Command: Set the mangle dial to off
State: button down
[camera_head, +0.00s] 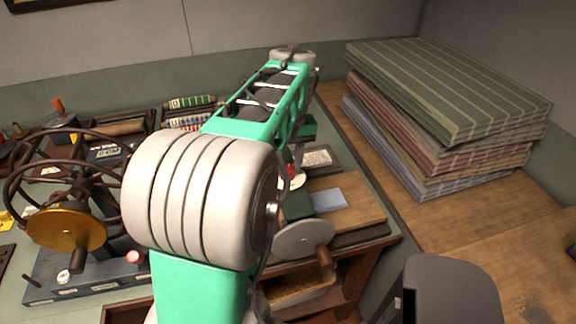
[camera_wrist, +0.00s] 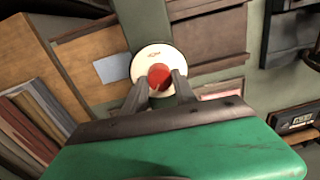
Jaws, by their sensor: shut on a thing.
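The mangle dial (camera_wrist: 146,56) is a round white face with small red lettering near its upper edge, too small to read. Its red knob (camera_wrist: 159,77) stands at the lower middle of the face in the wrist view. My gripper (camera_wrist: 160,83) is shut on the red knob, one grey finger on each side. I cannot tell which setting the knob points to.
A grey disc with a crank handle (camera_head: 303,240) is in front of the dial. A black-wheeled machine with a brass disc (camera_head: 66,229) stands at left. Folded striped cloths (camera_head: 450,105) are stacked at right on a wooden top (camera_head: 470,235), whose front is bare.

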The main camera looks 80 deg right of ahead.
aim_at(288, 167)
jog(key=n+b, duration=0.2)
jog(key=n, duration=0.2)
jog(key=shift+f, duration=0.2)
jog(key=shift+r+n+b, duration=0.15)
jog(key=shift+n+b, duration=0.95)
jog(key=shift+n, duration=0.4)
jog(key=c, duration=1)
grip_release()
jog(key=shift+r, duration=0.1)
notch_tip(288, 167, up, 8)
jog(key=p, duration=0.5)
jog(key=shift+d, duration=0.1)
